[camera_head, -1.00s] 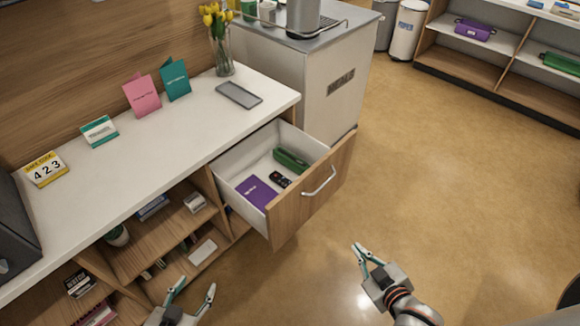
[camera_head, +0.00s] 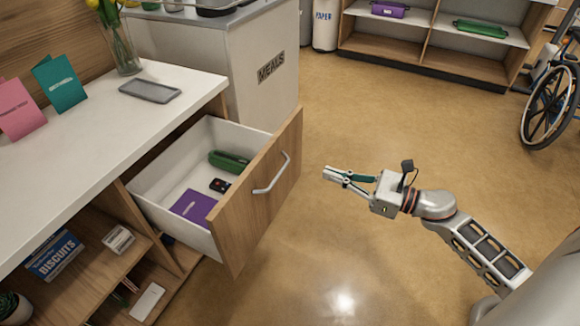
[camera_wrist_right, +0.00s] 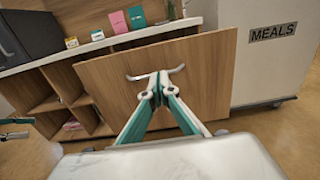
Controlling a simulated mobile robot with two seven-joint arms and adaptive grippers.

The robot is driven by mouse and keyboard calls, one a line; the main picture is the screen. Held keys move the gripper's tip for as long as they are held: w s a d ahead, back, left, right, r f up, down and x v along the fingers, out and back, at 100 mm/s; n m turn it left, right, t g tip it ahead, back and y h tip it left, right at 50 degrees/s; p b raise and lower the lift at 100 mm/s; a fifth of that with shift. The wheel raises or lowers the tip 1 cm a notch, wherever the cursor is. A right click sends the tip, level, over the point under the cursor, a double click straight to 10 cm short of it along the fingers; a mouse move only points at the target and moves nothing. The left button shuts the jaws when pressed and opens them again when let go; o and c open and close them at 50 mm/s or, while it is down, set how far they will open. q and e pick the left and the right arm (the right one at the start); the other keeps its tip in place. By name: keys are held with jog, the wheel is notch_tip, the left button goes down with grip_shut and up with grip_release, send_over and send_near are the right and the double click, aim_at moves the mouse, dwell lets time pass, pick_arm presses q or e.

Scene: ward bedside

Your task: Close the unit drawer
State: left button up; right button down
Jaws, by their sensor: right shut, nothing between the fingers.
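The unit drawer (camera_head: 262,190) stands pulled out from the white-topped unit (camera_head: 95,115). Its wooden front carries a curved metal handle (camera_head: 272,175). Inside lie a purple booklet (camera_head: 194,206), a small dark device (camera_head: 220,185) and a green case (camera_head: 229,161). My right gripper (camera_head: 326,172) is shut and empty, to the right of the drawer front and apart from it, pointing toward it. In the right wrist view the drawer front (camera_wrist_right: 205,85) faces me, with the gripper fingertips (camera_wrist_right: 155,80) in line with the handle (camera_wrist_right: 135,76). My left gripper is out of the head view.
A meals cart (camera_head: 225,65) stands behind the drawer. Open shelves with biscuits (camera_head: 55,255) are below the counter. A wheelchair (camera_head: 550,105) is at the right, and a shelf unit (camera_head: 430,48) at the back. The floor before the drawer is clear.

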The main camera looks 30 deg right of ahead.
send_near(272, 154)
jog(key=x, duration=0.5)
jog(key=shift+w, duration=0.2)
jog(key=shift+x, duration=0.75)
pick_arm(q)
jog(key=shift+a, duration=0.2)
